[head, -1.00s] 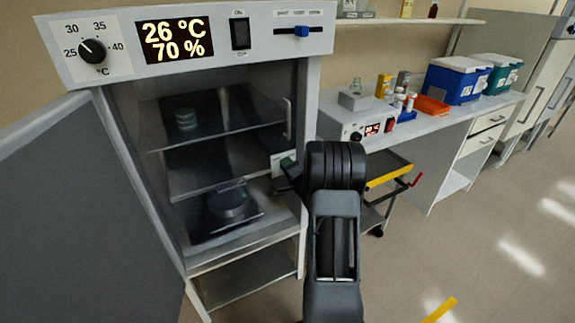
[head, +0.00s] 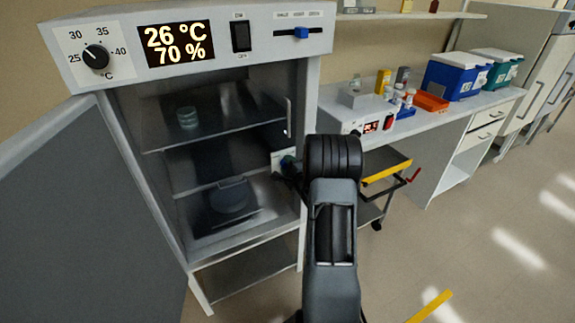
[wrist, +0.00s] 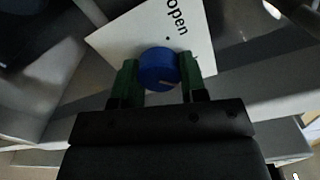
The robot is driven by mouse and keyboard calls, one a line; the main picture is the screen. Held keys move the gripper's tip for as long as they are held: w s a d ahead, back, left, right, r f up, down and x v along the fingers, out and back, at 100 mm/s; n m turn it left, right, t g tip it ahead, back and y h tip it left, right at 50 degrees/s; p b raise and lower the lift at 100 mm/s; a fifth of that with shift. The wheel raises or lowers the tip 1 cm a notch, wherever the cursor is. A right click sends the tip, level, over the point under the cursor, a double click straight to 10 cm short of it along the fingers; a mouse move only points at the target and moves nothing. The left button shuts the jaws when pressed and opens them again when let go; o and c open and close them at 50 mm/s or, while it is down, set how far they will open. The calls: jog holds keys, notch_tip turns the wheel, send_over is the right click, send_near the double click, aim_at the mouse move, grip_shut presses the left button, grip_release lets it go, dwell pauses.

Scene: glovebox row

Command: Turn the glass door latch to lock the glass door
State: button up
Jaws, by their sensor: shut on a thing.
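The glass door latch is a blue round knob (wrist: 158,70) on a white plate (wrist: 120,38), in the wrist view. The plate carries the word "open" and a small dot; other lettering is hidden. A short pale mark shows on the knob's face. My gripper (wrist: 160,66) has green fingers on both sides of the knob and is shut on it. In the head view the plate (head: 277,158) sits at the cabinet's right front edge, with my gripper (head: 288,167) at it. The glass door (head: 215,135) appears closed across the cabinet, with a vertical handle (head: 287,118).
The grey outer door (head: 90,215) stands wide open at the left. Behind the glass are shelves with dishes. A cart with a yellow edge (head: 387,172) stands close right of my arm, beside a bench (head: 440,122) with coolers. The floor at right is largely clear.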

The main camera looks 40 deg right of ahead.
dwell(0.3)
jog(key=o, duration=0.9)
jog(key=shift+o, duration=0.2)
jog(key=s+a, duration=0.2)
jog(key=s, duration=1.1)
jog(key=shift+s, duration=0.35)
